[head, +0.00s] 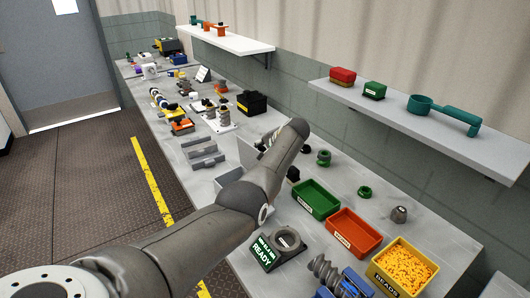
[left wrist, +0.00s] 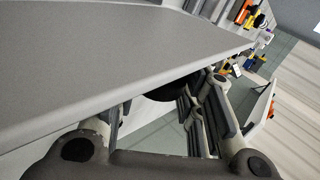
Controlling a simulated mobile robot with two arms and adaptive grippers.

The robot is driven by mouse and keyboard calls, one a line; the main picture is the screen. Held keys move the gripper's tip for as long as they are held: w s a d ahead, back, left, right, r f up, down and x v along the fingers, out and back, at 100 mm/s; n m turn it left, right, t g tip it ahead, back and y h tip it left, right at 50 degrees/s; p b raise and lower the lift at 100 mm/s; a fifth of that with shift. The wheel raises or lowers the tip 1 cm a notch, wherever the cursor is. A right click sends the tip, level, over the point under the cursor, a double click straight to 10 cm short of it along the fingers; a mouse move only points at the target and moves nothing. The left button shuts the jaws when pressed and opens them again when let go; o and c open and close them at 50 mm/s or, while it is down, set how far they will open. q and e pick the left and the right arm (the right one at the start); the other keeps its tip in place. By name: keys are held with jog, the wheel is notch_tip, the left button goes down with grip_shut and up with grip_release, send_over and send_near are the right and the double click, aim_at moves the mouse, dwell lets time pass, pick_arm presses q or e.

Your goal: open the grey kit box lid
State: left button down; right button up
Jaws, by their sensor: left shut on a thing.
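The grey kit box (head: 230,176) stands mid-bench in the head view, largely hidden behind my left arm. A pale flat panel that looks like its lid (head: 248,154) stands raised at a steep tilt beside my left gripper (head: 267,142). In the left wrist view the lid (left wrist: 100,60) fills the upper left as a broad grey sheet with a pale edge. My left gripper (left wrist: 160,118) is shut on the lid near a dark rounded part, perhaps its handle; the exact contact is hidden. My right gripper is not in view.
Green (head: 316,199), red (head: 354,232) and yellow (head: 402,267) bins stand at the near right, with a READY stand (head: 279,248) beside them. A grey slotted block (head: 203,153) lies left of the box. A wall shelf (head: 430,125) overhangs the bench's back.

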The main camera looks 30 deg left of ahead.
pick_arm(q)
jog(key=shift+f, duration=0.15)
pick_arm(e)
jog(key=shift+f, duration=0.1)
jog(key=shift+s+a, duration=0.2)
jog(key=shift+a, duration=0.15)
pick_arm(q)
jog(key=c, duration=1.3)
grip_release()
jog(key=o, duration=0.4)
jog(key=shift+w, duration=0.15)
jog(key=shift+c, duration=0.2)
jog(key=shift+w+v, duration=0.2)
jog(key=shift+v, duration=0.65)
jog(key=v, duration=1)
jog(key=shift+s+d, duration=0.2)
jog(key=shift+s, duration=0.05)
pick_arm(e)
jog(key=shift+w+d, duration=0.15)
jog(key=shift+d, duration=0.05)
